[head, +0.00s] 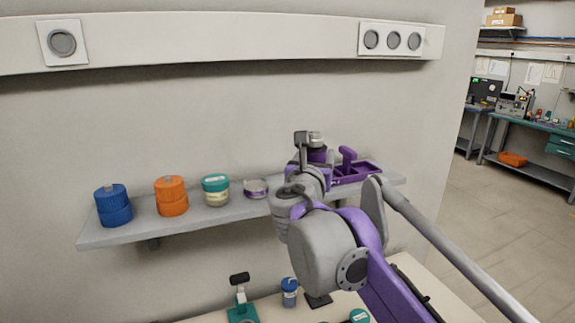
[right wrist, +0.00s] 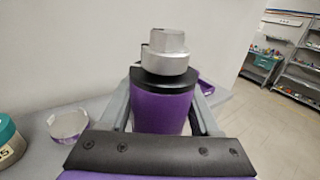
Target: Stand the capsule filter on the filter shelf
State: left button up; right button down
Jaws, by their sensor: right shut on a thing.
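My right gripper (head: 306,150) is shut on a purple cylinder with a black collar and a metal top (head: 316,153), which looks like the capsule filter. The right wrist view shows the cylinder (right wrist: 163,108) upright between the fingers, with its lower end hidden by the gripper. It is over the right half of the grey wall shelf (head: 145,231); I cannot tell whether its base touches. My left gripper is not in view.
On the shelf stand a blue container (head: 113,206), an orange one (head: 171,197), a teal-lidded jar (head: 215,191) and a clear ring-like dish (head: 255,188). A purple tray (head: 368,169) is right of the gripper. Below, a bench holds a blue-capped bottle (head: 289,292).

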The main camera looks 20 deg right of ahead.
jog(key=w, duration=0.4)
jog(key=w+f, duration=0.1)
jog(key=w, duration=0.4)
jog(key=w+f+p, duration=0.1)
jog(key=w, duration=0.3)
jog(key=shift+w+d+f, duration=0.15)
jog(key=shift+d+f, duration=0.1)
jog(key=shift+d, duration=0.1)
jog(key=shift+s+f, duration=0.3)
jog(key=shift+f, duration=0.15)
jog(key=f, duration=0.3)
jog(key=shift+w+f, duration=0.15)
jog(key=shift+w, duration=0.05)
jog(key=shift+w+f, duration=0.1)
jog(key=shift+f, duration=0.1)
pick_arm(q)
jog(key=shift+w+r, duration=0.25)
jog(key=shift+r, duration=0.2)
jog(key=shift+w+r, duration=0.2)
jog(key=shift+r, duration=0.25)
pick_arm(e)
jog(key=shift+f, duration=0.15)
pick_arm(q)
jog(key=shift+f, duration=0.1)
pick_arm(e)
jog(key=shift+c, duration=0.6)
grip_release()
